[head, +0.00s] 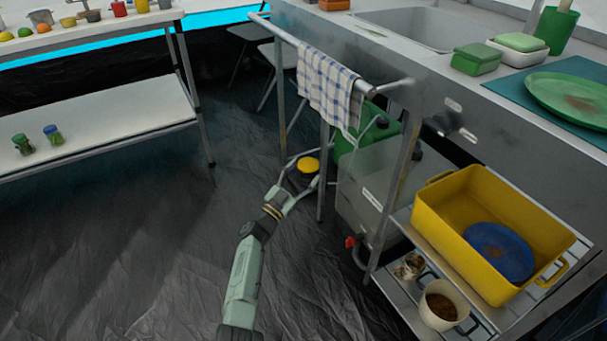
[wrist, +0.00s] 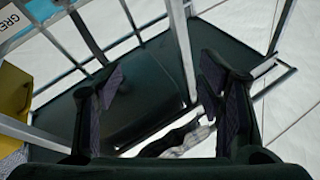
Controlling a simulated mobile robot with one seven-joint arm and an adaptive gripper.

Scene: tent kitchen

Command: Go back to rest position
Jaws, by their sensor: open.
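My gripper (head: 303,172) is at the end of my pale green arm, low beside the front leg of the sink unit in the head view. Its fingers are spread around the spot where a round yellow-topped object (head: 308,165) shows; I cannot tell whether that lies between the fingers or beyond them. In the wrist view, my gripper (wrist: 160,85) is open, with a finger on each side and nothing clearly held. Dark surfaces and metal bars fill the space behind the fingers.
The sink unit's metal leg (head: 323,170) and a hanging checked towel (head: 328,85) are close to my gripper. A yellow tub (head: 455,215) sits on the lower rack at right. Dark floor (head: 120,240) is clear at left.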

